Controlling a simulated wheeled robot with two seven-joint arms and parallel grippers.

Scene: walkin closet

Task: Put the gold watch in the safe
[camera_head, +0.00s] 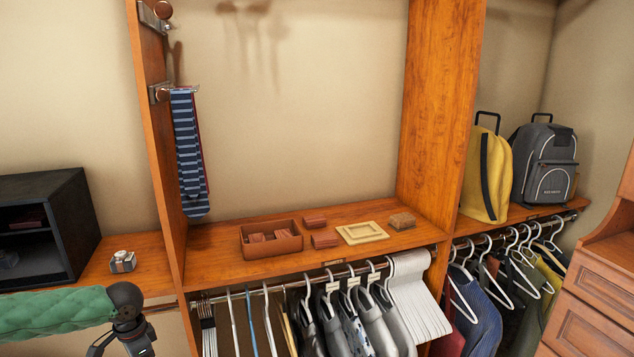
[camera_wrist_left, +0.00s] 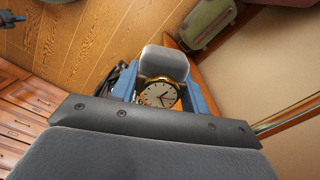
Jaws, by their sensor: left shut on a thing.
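The gold watch (camera_wrist_left: 160,94), with a white dial, shows in the left wrist view between the blue fingers of my left gripper (camera_wrist_left: 164,86), which is shut on it. A grey rounded piece (camera_wrist_left: 165,62) sits right behind the dial; I cannot tell if it is part of the watch. In the head view the black safe (camera_head: 78,222) stands at the left on a wooden shelf, its front open, with an inner shelf and some dark items inside. My left arm shows at the lower left, below and right of the safe; the watch is not visible there. My right gripper is not in view.
A small silver object (camera_head: 122,262) stands on the shelf (camera_head: 150,272) just right of the safe. A wooden upright (camera_head: 160,150) with hanging ties (camera_head: 188,150) borders the shelf. A brown tray (camera_head: 270,246) is further right.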

